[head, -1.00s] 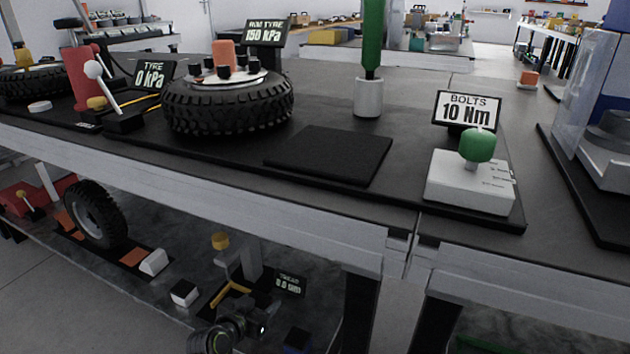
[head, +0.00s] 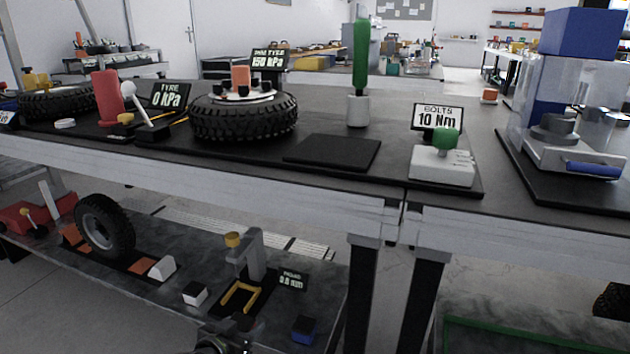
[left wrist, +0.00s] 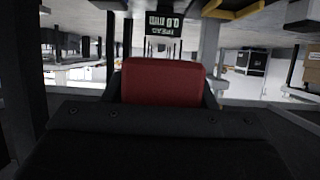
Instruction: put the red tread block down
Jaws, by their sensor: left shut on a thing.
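The red tread block (left wrist: 162,82) fills the middle of the left wrist view. My left gripper (left wrist: 162,108) is shut on it; the dark gripper body hides the block's lower part. In the head view only part of my left gripper (head: 242,332) shows at the bottom edge, in front of the lower shelf (head: 325,270), and I cannot make out the block there. Near it on the shelf stands a tread gauge with a yellow fork (head: 240,297) and a dark display (head: 291,279). My right gripper is not in view.
On the lower shelf are a small wheel (head: 104,226), a white block (head: 162,269), a black-and-white block (head: 195,293) and a blue block (head: 303,330). The workbench (head: 220,170) overhangs the shelf. A table leg (head: 362,295) stands to the right.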

